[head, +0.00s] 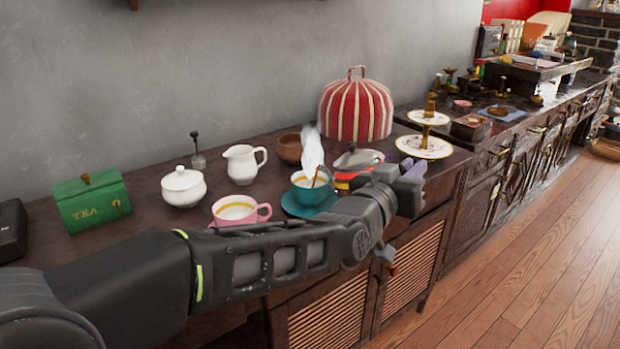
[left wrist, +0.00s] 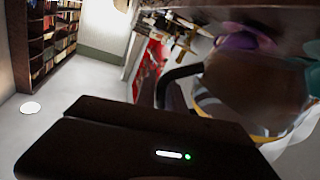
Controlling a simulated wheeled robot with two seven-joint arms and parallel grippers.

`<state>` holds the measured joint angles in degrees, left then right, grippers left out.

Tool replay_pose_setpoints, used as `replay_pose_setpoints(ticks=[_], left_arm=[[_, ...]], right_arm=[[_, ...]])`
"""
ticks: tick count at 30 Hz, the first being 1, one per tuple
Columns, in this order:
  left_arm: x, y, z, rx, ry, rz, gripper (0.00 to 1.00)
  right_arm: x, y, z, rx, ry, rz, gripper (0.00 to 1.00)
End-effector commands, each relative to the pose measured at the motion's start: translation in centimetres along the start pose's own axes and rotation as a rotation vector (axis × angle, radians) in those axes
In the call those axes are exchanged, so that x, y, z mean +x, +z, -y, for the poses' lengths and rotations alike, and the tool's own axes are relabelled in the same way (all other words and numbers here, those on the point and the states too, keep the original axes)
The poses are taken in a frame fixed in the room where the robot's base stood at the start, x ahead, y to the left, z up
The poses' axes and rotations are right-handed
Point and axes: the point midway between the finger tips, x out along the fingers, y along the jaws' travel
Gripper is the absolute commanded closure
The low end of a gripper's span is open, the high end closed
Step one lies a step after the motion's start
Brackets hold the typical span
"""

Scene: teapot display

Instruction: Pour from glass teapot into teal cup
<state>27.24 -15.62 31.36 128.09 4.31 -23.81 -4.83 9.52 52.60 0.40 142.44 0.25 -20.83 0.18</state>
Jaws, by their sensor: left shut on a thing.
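The teal cup (head: 299,182) stands upright on a teal saucer (head: 293,208), with white steam above it and a thin brown streak at its mouth. My left gripper (head: 402,181) is to the right of the cup, shut; its fingertips are hard to make out. In the left wrist view, a dark curved handle (left wrist: 176,78) and a see-through brownish body (left wrist: 238,82) show close up, which look like the glass teapot. In the head view my arm and gripper hide much of that spot. My right gripper is not in view.
A pink cup (head: 229,211), a white lidded pot (head: 183,188), a white creamer (head: 241,165) and a wooden bowl (head: 289,148) stand near the teal cup. A silver-lidded pot (head: 357,159), striped cosy (head: 354,108) and tiered stand (head: 424,147) are behind my gripper. A green tea box (head: 93,203) is left.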

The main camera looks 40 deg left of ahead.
Motion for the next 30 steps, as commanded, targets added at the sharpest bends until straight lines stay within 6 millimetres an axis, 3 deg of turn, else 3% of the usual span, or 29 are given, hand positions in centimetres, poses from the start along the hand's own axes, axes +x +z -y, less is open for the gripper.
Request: replay_pose_setpoints(ticks=[30], left_arm=[[0.01,-0.88,0.2,-0.022,0.001,-0.007,1.0]], right_arm=[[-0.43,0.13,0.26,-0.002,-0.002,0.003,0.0]])
